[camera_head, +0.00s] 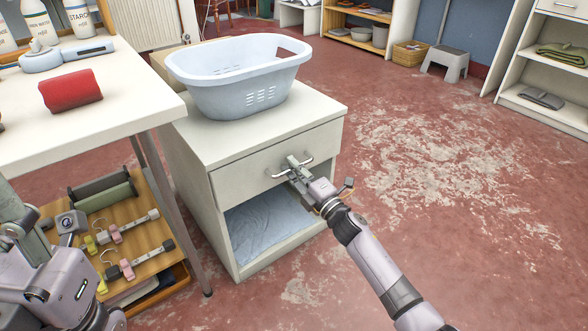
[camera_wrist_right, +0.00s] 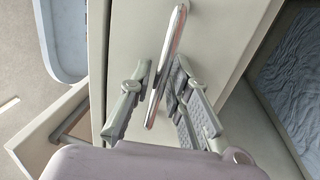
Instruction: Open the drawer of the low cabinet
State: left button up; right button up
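The low cabinet (camera_head: 204,205) is cream-white and stands on the floor in the middle of the head view. Its drawer (camera_head: 240,177) sits flush in the body, above an open bay with a blue cloth (camera_head: 262,222). A metal bar handle (camera_head: 278,174) crosses the drawer front. My right gripper (camera_head: 296,164) is at the handle. In the right wrist view the bar (camera_wrist_right: 176,32) lies between my fingers (camera_wrist_right: 163,80), with a visible gap on the left side. My left arm's end (camera_head: 60,250) is at lower left; its fingertips are not clear.
A pale blue laundry basket (camera_head: 245,99) stands on the cabinet top. The worn red floor (camera_head: 440,190) in front and right is clear.

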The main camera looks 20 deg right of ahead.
jog(key=shift+c, duration=0.5)
grip_shut()
